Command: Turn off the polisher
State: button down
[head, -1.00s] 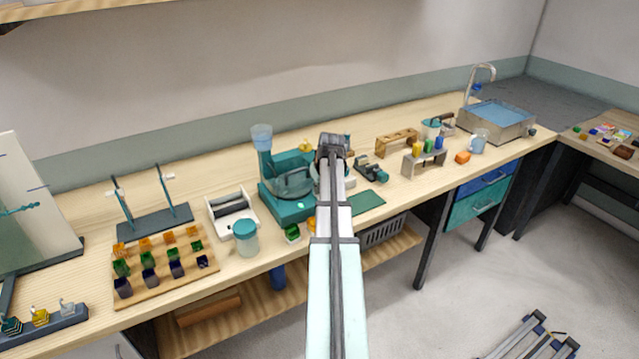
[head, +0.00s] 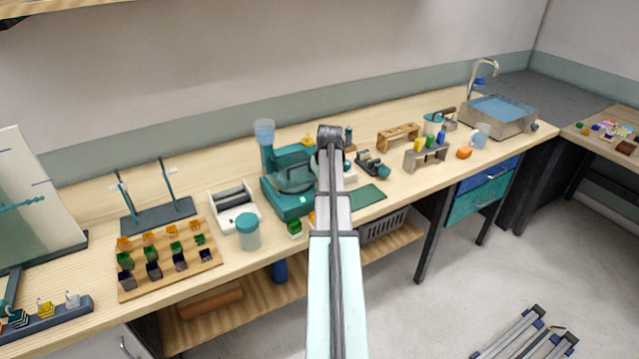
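The polisher appears to be the teal machine (head: 287,203) with a round bowl and a clear cup (head: 264,131) on its column, standing mid-bench. A small light square shows on the front of its base; I cannot tell whether it is the switch or whether the machine is running. My arm reaches up the middle of the head view and covers the machine's right side. The dark end of my arm (head: 330,137) is beside the machine's right edge in the picture. My gripper's fingers are hidden behind it, so their opening does not show.
A teal-lidded jar (head: 248,232) and a white roller device (head: 233,208) stand left of the machine. A small green block (head: 295,228) lies at its front. A green mat (head: 369,195) and a dark small device (head: 372,163) are to the right. The bench's front edge (head: 400,207) runs below.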

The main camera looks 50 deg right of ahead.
jog(key=shift+s+a+f, duration=0.2)
jog(key=shift+s+a, duration=0.15)
jog(key=shift+s, duration=0.35)
jog(key=shift+r, duration=0.15)
jog(key=shift+r+p, duration=0.25)
jog(key=shift+p, duration=0.1)
jog(key=p+v, duration=0.5)
jog(key=v, duration=0.4)
jog(key=shift+s, duration=0.4)
jog(key=shift+a, duration=0.15)
jog(key=shift+w+d+r+t+b, duration=0.4)
jog(key=shift+w+d+b, duration=0.15)
jog(key=shift+b, duration=4.9)
